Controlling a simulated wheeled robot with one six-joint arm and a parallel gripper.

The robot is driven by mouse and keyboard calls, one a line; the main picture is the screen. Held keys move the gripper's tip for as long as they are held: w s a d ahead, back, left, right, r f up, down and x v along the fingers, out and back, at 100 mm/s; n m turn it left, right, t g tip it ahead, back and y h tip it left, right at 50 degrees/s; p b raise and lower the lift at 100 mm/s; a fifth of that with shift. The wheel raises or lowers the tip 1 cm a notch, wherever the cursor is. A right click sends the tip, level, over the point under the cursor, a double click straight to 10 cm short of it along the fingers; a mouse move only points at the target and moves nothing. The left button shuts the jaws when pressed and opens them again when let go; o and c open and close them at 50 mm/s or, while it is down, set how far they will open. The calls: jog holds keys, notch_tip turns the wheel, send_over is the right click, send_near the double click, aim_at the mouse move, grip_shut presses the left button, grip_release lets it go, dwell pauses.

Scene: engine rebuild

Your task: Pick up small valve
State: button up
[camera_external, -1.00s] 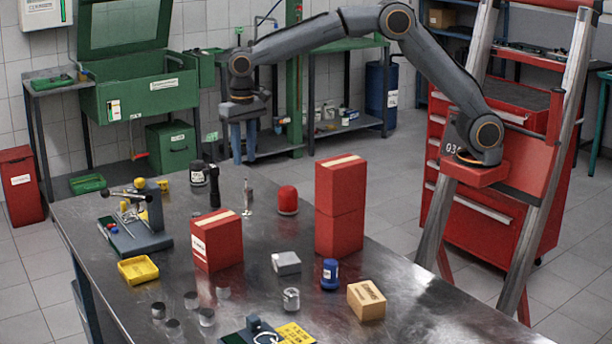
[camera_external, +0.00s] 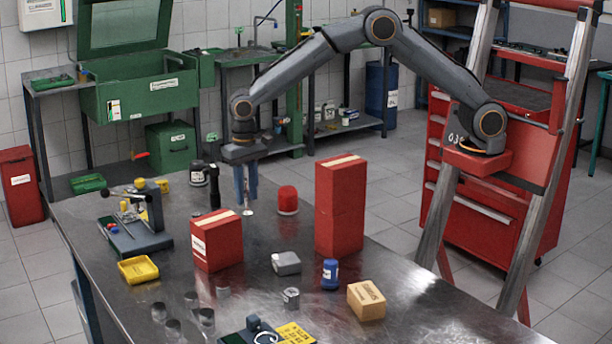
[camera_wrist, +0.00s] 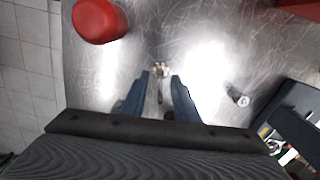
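The small valve (camera_external: 248,211) stands upright on the metal table, a slim silver piece with a wider foot. In the wrist view the valve (camera_wrist: 159,72) shows between and just beyond the fingertips. My gripper (camera_external: 247,201) points straight down over it, its two blue fingers low on either side of the valve's stem. In the wrist view my gripper (camera_wrist: 161,82) has a gap between its fingers, so it is open. The fingers hide most of the stem in the external view, and contact cannot be told.
A red domed part (camera_external: 287,200) stands right of my gripper, and a black upright cylinder (camera_external: 214,186) stands to its left. A red box (camera_external: 216,241) is in front on the left. A tall red stack (camera_external: 340,205) stands to the right. Bare tabletop surrounds the valve.

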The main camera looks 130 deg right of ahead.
grip_shut()
